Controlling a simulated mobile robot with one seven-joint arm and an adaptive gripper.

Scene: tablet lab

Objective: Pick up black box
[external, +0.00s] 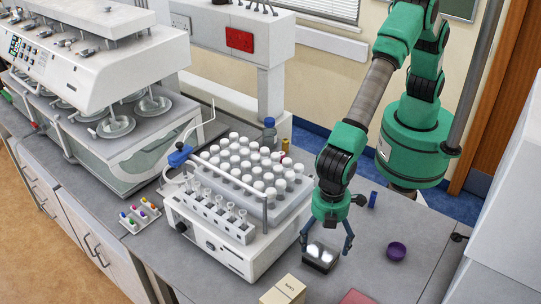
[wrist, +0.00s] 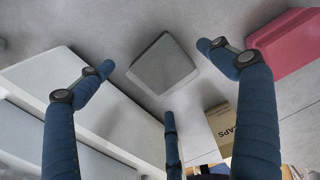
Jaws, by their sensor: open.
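The black box (external: 320,258) sits on the grey bench, to the right of the white tube machine, with a glossy top that reflects light. In the wrist view the box (wrist: 163,66) looks dark grey and lies between the spread fingers. My gripper (external: 325,246) is open and points down just over the box. In the wrist view the gripper (wrist: 158,78) shows three blue fingers apart from each other, with nothing held. I cannot tell whether any finger touches the box.
A tan caps carton (external: 284,292) and a red object (external: 357,297) lie close by in front. A purple bowl (external: 397,251) and a small blue cylinder (external: 372,199) stand to the right. The white tube machine (external: 222,251) is close on the left.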

